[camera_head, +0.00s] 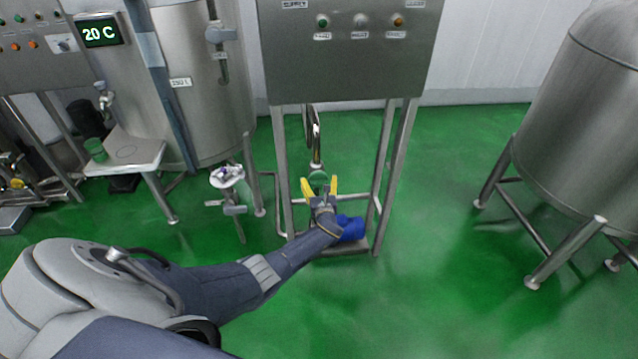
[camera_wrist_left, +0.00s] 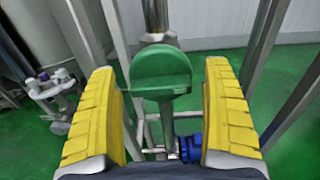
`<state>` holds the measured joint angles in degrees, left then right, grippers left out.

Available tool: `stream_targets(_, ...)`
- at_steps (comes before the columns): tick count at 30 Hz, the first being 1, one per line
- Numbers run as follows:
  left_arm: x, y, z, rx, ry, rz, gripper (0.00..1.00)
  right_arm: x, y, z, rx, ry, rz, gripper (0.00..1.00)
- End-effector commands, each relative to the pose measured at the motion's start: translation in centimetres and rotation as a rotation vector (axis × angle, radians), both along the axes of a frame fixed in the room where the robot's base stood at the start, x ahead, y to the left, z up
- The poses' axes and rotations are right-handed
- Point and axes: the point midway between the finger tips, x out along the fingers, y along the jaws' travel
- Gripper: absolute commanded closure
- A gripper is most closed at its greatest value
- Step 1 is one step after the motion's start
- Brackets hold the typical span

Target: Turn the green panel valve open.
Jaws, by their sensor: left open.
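The green panel valve (camera_head: 318,178) sits low on the pipe under the steel control panel in the head view. In the left wrist view the green valve handle (camera_wrist_left: 161,72) is a rounded, wing-like piece with a stem below it. My left gripper (camera_head: 320,187) is open, with a yellow finger on either side of the valve. In the left wrist view the left gripper (camera_wrist_left: 161,110) shows both yellow fingers wide apart, with the handle between and beyond them. I see no clear contact. My right gripper is not in view.
The control panel (camera_head: 350,70) stands on steel legs around the pipe. A blue motor or pump (camera_head: 351,229) lies low beside my gripper. A steel tank (camera_head: 585,130) stands at right, another tank (camera_head: 205,100) at left. Open green floor lies between panel and right tank.

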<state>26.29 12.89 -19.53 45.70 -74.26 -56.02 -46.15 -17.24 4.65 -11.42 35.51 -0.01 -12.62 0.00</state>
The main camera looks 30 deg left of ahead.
Motion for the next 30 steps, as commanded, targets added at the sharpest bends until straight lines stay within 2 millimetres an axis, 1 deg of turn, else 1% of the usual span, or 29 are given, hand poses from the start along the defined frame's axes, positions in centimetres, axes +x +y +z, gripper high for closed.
stream_targets(12, 0.21, 0.19, -0.01, 0.001, 0.001, 0.000, 0.17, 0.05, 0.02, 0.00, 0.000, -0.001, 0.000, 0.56)
stream_targets(14, 0.21, 0.17, 0.00, 0.001, 0.001, 0.000, 0.22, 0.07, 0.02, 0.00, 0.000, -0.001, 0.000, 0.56)
stream_targets(26, 0.19, 0.17, -0.01, 0.001, 0.001, 0.000, 0.68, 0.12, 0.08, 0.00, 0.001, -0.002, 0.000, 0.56)
stream_targets(27, 0.19, 0.17, -0.01, 0.001, 0.001, 0.000, 0.71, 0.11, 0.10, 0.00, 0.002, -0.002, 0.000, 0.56)
stream_targets(30, 0.20, 0.18, 0.00, -0.002, -0.002, 0.000, 0.72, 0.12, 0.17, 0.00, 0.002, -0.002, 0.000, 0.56)
